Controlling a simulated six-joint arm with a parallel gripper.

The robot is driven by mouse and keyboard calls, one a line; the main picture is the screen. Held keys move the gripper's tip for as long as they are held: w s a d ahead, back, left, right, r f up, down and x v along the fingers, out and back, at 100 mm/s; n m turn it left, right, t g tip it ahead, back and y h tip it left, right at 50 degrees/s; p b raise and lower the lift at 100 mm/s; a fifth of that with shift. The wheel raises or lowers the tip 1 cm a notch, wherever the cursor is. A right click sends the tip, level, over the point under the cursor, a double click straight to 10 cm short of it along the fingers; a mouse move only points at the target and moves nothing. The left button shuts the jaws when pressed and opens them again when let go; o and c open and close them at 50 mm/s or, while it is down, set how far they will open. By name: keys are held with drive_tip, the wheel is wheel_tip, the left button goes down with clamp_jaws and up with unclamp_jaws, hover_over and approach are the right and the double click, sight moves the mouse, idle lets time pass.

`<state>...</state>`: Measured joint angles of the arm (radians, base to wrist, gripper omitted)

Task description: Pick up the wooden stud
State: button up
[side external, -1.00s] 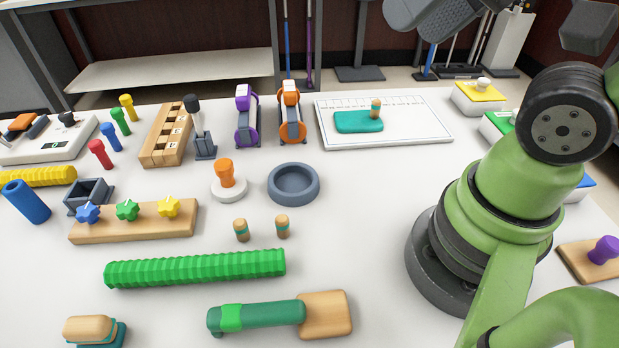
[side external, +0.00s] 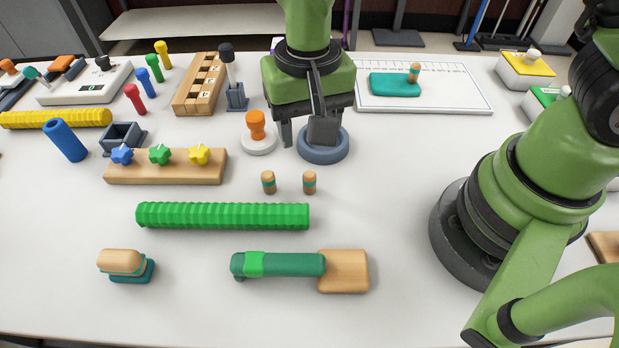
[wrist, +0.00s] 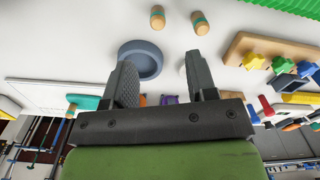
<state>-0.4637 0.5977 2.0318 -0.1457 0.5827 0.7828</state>
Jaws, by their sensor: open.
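Two small wooden studs with green bands stand side by side on the white table, the left stud (side external: 268,182) and the right stud (side external: 309,182). In the wrist view they appear near the top, with the right stud (wrist: 157,17) on the left and the left stud (wrist: 200,22) on the right. A third wooden peg (side external: 414,72) stands on a teal block at the back right. My gripper (side external: 303,141) is open and empty, pointing down behind the two studs, by the blue-grey bowl. Its fingers (wrist: 161,72) also show in the wrist view, with nothing between them.
The blue-grey bowl (side external: 323,158) and the orange knob on a white disc (side external: 257,143) are close to my fingers. A green ribbed tube (side external: 222,216) lies in front of the studs. A board with star knobs (side external: 166,173) is left.

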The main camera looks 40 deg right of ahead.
sight(310, 175)
drive_tip(key=f, duration=1)
drive_tip(key=shift+s+f, duration=0.2)
clamp_jaws()
